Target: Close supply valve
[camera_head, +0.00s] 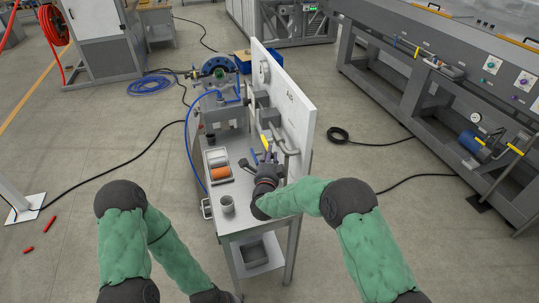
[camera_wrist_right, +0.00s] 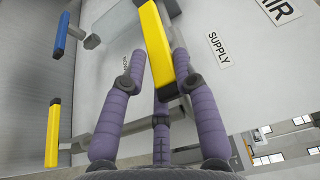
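A yellow valve lever (camera_wrist_right: 154,42) stands beside the SUPPLY label (camera_wrist_right: 219,49) on the white panel in the right wrist view. My right gripper (camera_wrist_right: 160,58) has its purple fingers apart, with the lever between them; I cannot tell whether any finger touches it. In the head view my right gripper (camera_head: 267,172) is over the bench at the panel, and a yellow lever (camera_head: 264,142) shows just beyond it.
A second yellow lever (camera_wrist_right: 52,132) and a blue lever (camera_wrist_right: 61,34) are left of the gripper in the wrist view. The bench carries a grey cup (camera_head: 227,204) and an orange spool (camera_head: 220,173). The white panel (camera_head: 297,110) bounds the right side.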

